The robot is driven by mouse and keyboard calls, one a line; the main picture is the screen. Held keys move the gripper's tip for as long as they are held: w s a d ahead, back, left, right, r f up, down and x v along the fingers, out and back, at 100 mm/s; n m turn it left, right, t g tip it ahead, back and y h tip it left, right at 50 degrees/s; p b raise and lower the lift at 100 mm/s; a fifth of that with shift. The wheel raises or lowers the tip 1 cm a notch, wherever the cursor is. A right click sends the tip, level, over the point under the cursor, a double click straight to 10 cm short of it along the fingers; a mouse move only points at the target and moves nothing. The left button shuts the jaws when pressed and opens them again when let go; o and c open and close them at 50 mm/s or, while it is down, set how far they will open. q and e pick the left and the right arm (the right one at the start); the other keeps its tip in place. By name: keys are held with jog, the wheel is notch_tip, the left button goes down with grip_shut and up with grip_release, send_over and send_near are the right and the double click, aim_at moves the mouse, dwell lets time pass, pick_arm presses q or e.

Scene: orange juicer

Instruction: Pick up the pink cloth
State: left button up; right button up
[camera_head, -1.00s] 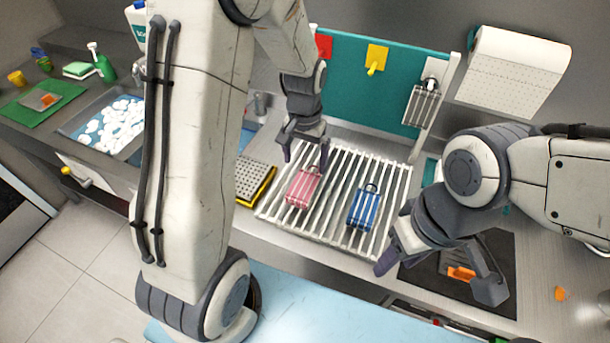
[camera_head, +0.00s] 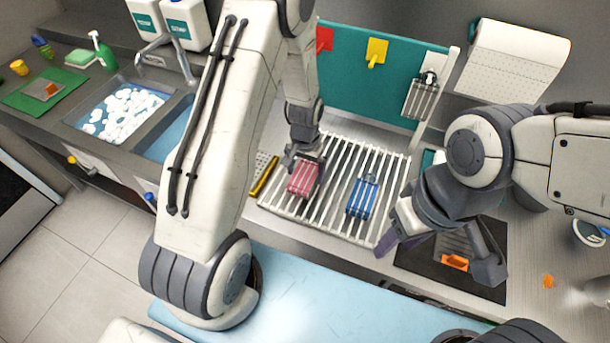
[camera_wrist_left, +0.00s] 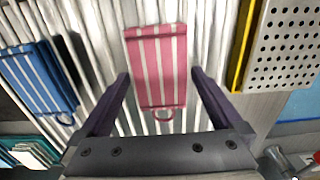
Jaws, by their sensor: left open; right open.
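The pink cloth (camera_head: 304,178), striped with white, lies on the white slatted rack (camera_head: 335,226). It also shows in the left wrist view (camera_wrist_left: 158,65), with a small loop at its near end. My left gripper (camera_head: 304,160) is open over the pink cloth. In the left wrist view its two dark fingers (camera_wrist_left: 160,85) stand on either side of the cloth's near part, with gaps between fingers and cloth. Whether the fingertips are down at rack height is hard to tell. My right gripper (camera_head: 435,262) is open and empty, right of the rack.
A blue striped cloth (camera_head: 362,197) lies on the rack right of the pink one. A perforated yellow-edged holder (camera_wrist_left: 285,45) is beside the rack. A dark mat (camera_head: 430,262) with a scraper (camera_head: 455,263) lies below my right gripper. A teal board with hooks (camera_head: 363,85) stands behind.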

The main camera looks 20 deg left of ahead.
aim_at(305, 173)
pick_arm(q)
jog(key=shift+c, duration=0.3)
jog(key=c, duration=1.1)
jog(key=shift+r, duration=0.1)
jog(key=shift+r+b, duration=0.35)
jog(key=shift+r, duration=0.15)
notch_tip(305, 173, up, 2)
jog(key=shift+w+r+b, duration=0.1)
jog(key=shift+r+b, duration=0.15)
jog(key=shift+b, duration=0.3)
jog(key=s+d+r+b, duration=0.1)
jog(key=s+d+r, duration=0.1)
jog(key=d, duration=0.1)
jog(key=s+d+r+b, duration=0.1)
jog(key=s+d+r, duration=0.1)
jog(key=d+r, duration=0.1)
jog(key=s+d+r+b, duration=0.1)
jog(key=s+d+r, duration=0.1)
jog(key=d, duration=0.2)
jog(key=shift+s+r, duration=0.2)
